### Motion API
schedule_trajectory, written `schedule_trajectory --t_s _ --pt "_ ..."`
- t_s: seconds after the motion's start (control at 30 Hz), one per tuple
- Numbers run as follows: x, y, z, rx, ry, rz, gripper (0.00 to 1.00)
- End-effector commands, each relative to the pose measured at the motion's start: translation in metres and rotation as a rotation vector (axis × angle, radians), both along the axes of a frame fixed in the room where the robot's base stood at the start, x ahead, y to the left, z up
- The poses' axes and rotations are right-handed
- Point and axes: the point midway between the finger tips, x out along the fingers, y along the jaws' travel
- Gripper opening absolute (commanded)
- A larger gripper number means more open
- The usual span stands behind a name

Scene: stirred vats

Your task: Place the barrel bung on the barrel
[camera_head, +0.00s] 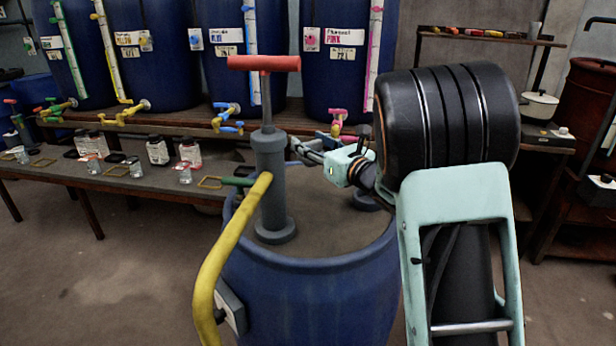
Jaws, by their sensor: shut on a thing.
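The blue barrel (310,300) stands in front of me with a grey-brown top. A grey hand pump (270,160) with a red T-handle stands upright on that top, at its left part. My gripper (300,147) reaches in from the right above the barrel, its fingers pointing left close to the pump body. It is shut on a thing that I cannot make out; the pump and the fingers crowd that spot. A dark round piece (366,199) is on the barrel top below my wrist, partly covered by my arm. I cannot tell whether it is the barrel bung or a fitting.
A yellow hose (215,265) runs down the barrel's left side. A low bench (130,178) with small jars and bottles stands behind at left. Large blue vats (250,40) with coloured taps line the back. A shelf with a white pot (538,105) is at right.

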Motion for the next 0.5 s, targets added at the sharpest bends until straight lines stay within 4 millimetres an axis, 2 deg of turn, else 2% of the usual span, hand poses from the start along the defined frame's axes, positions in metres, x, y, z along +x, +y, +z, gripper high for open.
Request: schedule_trajectory --t_s 0.03,0.1,0.27,0.5 --pt "0.0 0.0 -0.015 -0.001 0.003 0.001 0.21" --pt "0.0 0.0 -0.027 0.0 0.002 0.0 0.21" --pt "0.0 0.0 -0.042 -0.001 -0.001 0.0 0.21" --pt "0.0 0.0 -0.074 -0.001 0.0 0.0 0.21"
